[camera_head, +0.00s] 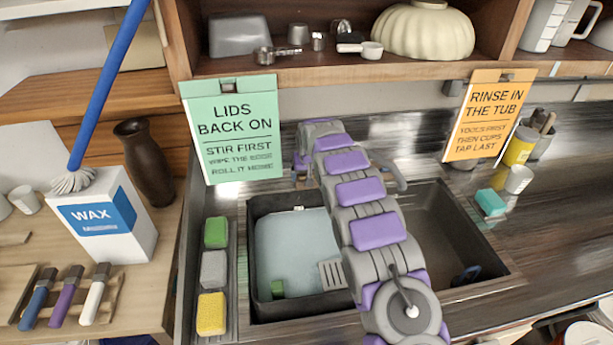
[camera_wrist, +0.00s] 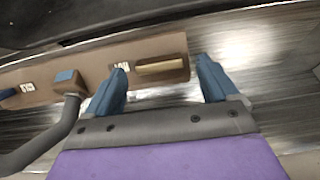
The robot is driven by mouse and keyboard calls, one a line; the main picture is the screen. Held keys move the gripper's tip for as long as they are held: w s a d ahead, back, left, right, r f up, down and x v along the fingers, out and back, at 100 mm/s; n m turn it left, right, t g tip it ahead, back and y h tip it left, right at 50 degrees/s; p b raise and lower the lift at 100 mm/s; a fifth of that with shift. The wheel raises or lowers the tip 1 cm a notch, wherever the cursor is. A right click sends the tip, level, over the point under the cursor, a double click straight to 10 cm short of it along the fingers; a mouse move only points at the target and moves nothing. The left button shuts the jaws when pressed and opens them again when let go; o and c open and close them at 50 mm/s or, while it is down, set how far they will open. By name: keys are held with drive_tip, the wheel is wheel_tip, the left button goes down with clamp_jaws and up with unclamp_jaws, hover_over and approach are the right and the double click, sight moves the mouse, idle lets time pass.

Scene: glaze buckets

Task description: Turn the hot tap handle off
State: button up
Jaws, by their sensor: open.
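In the wrist view, my gripper (camera_wrist: 163,70) is open, with its two blue fingers spread wide. A brass-coloured bar (camera_wrist: 162,68), apparently a tap handle, lies on a tan panel (camera_wrist: 105,75) beyond and between the fingertips. A small white label beside the bar is too small to read surely, so I cannot confirm it marks hot. A grey curved spout (camera_wrist: 58,130) is left of the fingers. In the head view, my arm reaches across the sink to the back, and hides the tap handles and most of my gripper.
A dark sink (camera_head: 440,225) has a pale blue-grey filled basin (camera_head: 250,260) on its left. Two hanging signs, green (camera_head: 232,125) and orange (camera_head: 488,112), flank my arm below a wooden shelf (camera_head: 290,66). Sponges (camera_head: 214,270) line the left rim. A teal block (camera_head: 490,202) and cup (camera_head: 518,180) stand right.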

drive_tip(key=p+v, duration=0.2)
drive_tip(key=v, duration=1.2)
drive_tip(key=shift+r, duration=0.4)
drive_tip(key=shift+s+a, duration=0.1)
drive_tip(key=shift+s, duration=0.05)
drive_tip(key=s+d+r+m+g, duration=0.15)
drive_tip(key=s+d, duration=0.25)
drive_tip(key=s, duration=0.4)
drive_tip(key=s+d+r+h, duration=0.1)
drive_tip(key=s+d+r, duration=0.25)
drive_tip(key=s, duration=0.35)
drive_tip(key=s+d+r+g, duration=0.15)
drive_tip(key=s+d, duration=0.25)
drive_tip(key=s, duration=0.4)
drive_tip(key=s+d+f+g, duration=0.1)
drive_tip(key=s+d, duration=0.1)
drive_tip(key=s, duration=1.5)
drive_tip(key=s+d+f+g, duration=0.1)
drive_tip(key=s+f+g, duration=0.1)
drive_tip(key=s, duration=1.5)
drive_tip(key=shift+d+f+m, duration=0.2)
drive_tip(key=shift+d+m, duration=0.15)
